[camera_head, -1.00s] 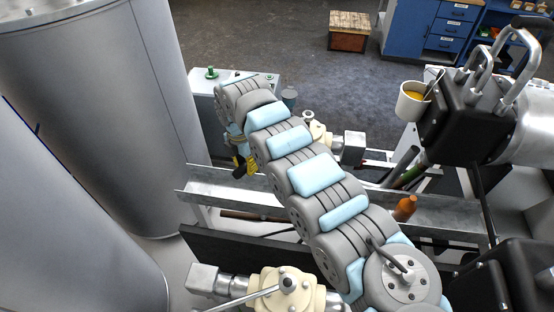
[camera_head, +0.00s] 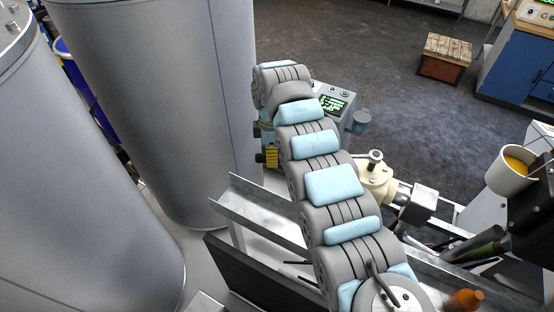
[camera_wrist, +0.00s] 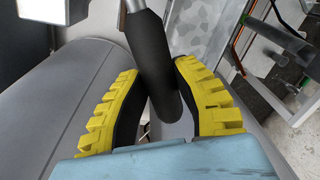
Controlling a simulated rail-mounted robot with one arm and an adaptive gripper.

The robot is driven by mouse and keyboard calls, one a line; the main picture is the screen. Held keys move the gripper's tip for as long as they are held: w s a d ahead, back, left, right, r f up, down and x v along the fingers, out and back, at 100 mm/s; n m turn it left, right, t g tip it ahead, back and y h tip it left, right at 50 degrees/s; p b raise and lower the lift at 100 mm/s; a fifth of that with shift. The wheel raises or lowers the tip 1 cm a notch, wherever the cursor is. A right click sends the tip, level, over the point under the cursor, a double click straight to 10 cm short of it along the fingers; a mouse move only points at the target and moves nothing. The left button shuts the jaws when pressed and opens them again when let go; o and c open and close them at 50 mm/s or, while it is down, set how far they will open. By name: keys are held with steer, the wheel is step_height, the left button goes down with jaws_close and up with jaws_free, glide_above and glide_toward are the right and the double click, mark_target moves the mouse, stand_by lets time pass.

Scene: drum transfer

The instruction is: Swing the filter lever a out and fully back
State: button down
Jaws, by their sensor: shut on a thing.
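The filter lever's black grip (camera_wrist: 150,60) runs between my gripper's yellow ribbed fingers (camera_wrist: 157,112) in the wrist view. The fingers are shut on it. A bare metal rod shows at the grip's top end. The lever's pivot is not clear there. In the head view my gripper (camera_head: 270,157) shows as a small yellow and black patch by the right edge of a tall grey tank. The lever itself is hidden there behind my arm.
Two grey tanks (camera_head: 160,90) (camera_head: 85,200) fill the left. A metal rail (camera_head: 262,216) runs below my gripper. A control box with a green screen (camera_head: 332,104) and a cream valve (camera_head: 376,180) stand right of my arm. Open floor lies behind.

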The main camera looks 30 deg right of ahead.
steer(key=shift+w+d+f, duration=0.15)
stand_by(0.4)
steer(key=c, duration=0.8)
jaws_free()
steer(key=shift+w+d, duration=0.15)
steer(key=shift+r, duration=0.75)
steer(key=r, duration=1)
steer(key=shift+w+d+r, duration=0.15)
steer(key=shift+w+r, duration=0.1)
steer(key=shift+r, duration=0.1)
steer(key=shift+d, duration=0.1)
